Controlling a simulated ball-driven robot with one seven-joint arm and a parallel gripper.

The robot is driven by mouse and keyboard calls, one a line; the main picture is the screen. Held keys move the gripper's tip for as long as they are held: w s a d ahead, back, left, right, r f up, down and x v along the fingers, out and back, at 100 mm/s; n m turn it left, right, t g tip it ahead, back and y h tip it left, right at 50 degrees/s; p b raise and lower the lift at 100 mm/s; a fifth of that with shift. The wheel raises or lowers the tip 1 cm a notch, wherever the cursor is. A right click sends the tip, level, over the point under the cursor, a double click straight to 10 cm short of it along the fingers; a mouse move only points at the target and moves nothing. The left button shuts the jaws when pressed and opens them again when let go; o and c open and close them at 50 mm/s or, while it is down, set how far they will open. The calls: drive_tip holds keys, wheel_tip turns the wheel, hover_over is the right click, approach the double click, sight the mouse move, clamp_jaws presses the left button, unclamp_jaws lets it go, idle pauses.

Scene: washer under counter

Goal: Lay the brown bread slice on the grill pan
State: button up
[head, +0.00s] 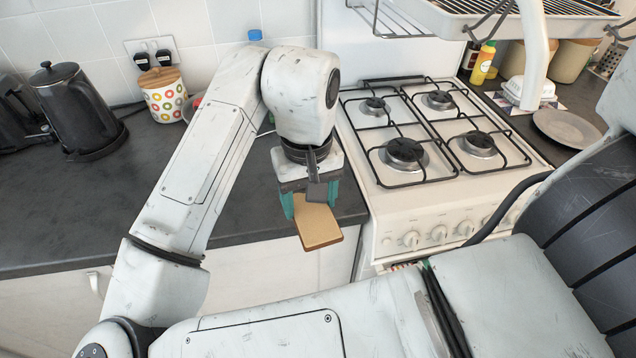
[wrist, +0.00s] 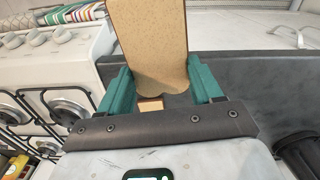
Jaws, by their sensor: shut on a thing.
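My gripper (head: 311,200) is shut on the brown bread slice (head: 319,229), with a teal finger on each side of it. The slice is flat and tan with a darker crust, and it is held in the air just past the counter's front edge. In the wrist view the slice (wrist: 152,42) sticks out between the two teal fingers (wrist: 162,88). What looks like the grill pan (head: 520,12), a pale tray with a dark wire rack, is raised above the stove at the top right. It is cut off by the frame, apart from my gripper.
The gas hob (head: 420,140) with black pan supports lies right of my gripper and below the tray. A black kettle (head: 75,105) and a patterned jar (head: 163,95) stand on the left counter. A plate (head: 567,129) lies on the right counter. The counter (head: 265,190) near my gripper is clear.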

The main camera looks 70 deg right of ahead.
drive_tip(key=w+a+f+n, duration=0.3)
drive_tip(key=w+a+f, duration=0.2)
drive_tip(key=f, duration=0.4)
drive_tip(key=w+a+f+n, duration=0.3)
drive_tip(key=w+a+f, duration=0.1)
drive_tip(key=f, duration=0.4)
drive_tip(key=w+a+f+n, duration=0.3)
drive_tip(key=w+a+f, duration=0.2)
drive_tip(key=a+f, duration=0.2)
wheel_tip(320, 180, down, 3)
drive_tip(key=shift+w+r+n, duration=0.15)
drive_tip(key=shift+w+n, duration=0.2)
drive_tip(key=shift+n, duration=0.05)
